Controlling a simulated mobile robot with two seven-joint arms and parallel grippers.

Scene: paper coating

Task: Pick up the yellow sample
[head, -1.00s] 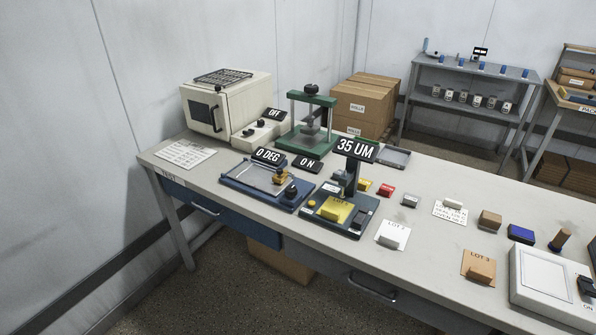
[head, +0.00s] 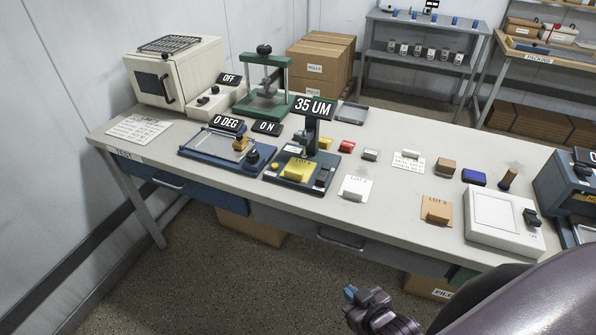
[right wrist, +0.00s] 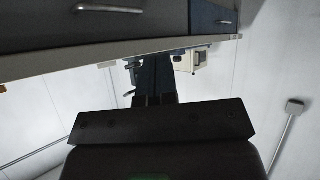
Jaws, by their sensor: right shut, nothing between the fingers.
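A yellow sample sheet (head: 298,171) lies on the blue base of the gauge (head: 276,177), under the "35 UM" display. A small yellow block (head: 326,143) sits on the bench just behind that gauge; I cannot tell which of the two is meant. My right gripper (head: 352,293) is at the bottom of the head view, in front of the bench and well away from both. It is shut and empty. In the right wrist view its dark jaws (right wrist: 152,98) point toward the bench edge. My left gripper is not in view.
The bench (head: 385,215) holds a white card (head: 356,188), an orange LOT 3 card (head: 437,211), a white device (head: 505,222) and a blue tilt stand (head: 200,150). An oven (head: 180,70) and a green press (head: 265,85) stand at the back left. Drawer handles jut from the front.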

